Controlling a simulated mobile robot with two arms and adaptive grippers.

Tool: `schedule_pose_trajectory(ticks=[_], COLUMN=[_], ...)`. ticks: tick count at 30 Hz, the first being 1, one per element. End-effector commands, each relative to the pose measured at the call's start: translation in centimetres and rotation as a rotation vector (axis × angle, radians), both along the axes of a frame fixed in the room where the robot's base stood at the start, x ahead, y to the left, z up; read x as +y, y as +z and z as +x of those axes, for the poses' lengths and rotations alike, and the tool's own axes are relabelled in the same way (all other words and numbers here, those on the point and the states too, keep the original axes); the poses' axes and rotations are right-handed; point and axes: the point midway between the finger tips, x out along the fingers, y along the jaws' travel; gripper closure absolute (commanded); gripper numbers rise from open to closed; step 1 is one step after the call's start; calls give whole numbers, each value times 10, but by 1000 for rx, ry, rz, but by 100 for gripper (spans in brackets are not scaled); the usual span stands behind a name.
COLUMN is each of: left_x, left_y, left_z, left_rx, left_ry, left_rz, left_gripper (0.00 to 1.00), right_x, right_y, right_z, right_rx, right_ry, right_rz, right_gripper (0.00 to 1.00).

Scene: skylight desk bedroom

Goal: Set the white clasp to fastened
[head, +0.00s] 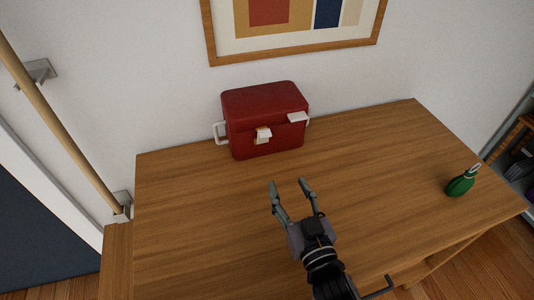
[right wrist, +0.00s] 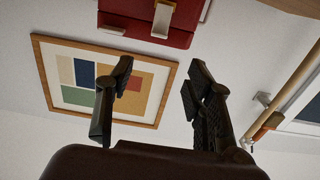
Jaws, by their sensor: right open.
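A red box (head: 262,103) with a closed lid stands at the back of the wooden desk. The white clasp (head: 264,132) is on the middle of its front, over a tan plate; it seems to stick out from the front, but I cannot tell whether it is latched. The clasp also shows at the top of the right wrist view (right wrist: 163,18), which is upside down. My right gripper (head: 291,184) is open and empty above the desk, in front of the box and apart from it. Its spread fingers show in the right wrist view (right wrist: 158,80). My left gripper is out of view.
The wooden desk (head: 190,210) is otherwise clear. A framed picture (head: 295,55) hangs on the wall behind.

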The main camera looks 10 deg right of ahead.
Motion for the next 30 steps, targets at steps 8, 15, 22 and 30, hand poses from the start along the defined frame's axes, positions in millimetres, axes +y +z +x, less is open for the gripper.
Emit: schedule_pose_trajectory(ticks=[8, 15, 22, 30], left_x=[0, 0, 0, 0], left_y=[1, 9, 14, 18], left_z=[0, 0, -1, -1], left_rx=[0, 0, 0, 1], left_ry=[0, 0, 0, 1], left_rz=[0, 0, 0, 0], left_gripper=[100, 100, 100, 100], right_x=[3, 11, 21, 30], right_y=[2, 4, 2, 1], right_z=[15, 60, 107, 153], right_rx=[-15, -14, -11, -11], right_ry=[-1, -1, -1, -1], right_rz=[-1, -1, 0, -2], right_gripper=[52, 52, 52, 52])
